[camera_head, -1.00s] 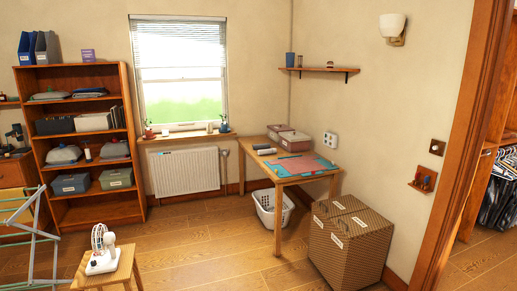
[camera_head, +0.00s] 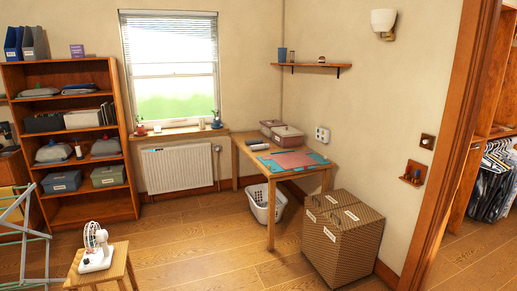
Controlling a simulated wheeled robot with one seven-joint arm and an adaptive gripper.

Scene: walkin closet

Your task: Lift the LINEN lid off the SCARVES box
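Several labelled boxes are in the head view, but the lettering is too small to read, so I cannot tell which is the SCARVES box or which lid is LINEN. Two mauve lidded boxes, one farther back (camera_head: 270,128) and one nearer (camera_head: 288,137), stand at the back of the wooden table. A blue-grey bin (camera_head: 62,183) and a green-grey bin (camera_head: 108,177) with pale labels sit low in the left bookcase. A brown woven hamper (camera_head: 340,245) with pale labels stands on the floor at right. My gripper is not in view.
The table (camera_head: 256,172) carries a teal-and-pink mat and stands over a white basket (camera_head: 262,203). A small fan (camera_head: 96,250) on a stool (camera_head: 110,270) and a folding rack (camera_head: 25,240) stand front left. Open floor (camera_head: 200,245) lies in the middle. A doorway frame (camera_head: 450,150) is at right.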

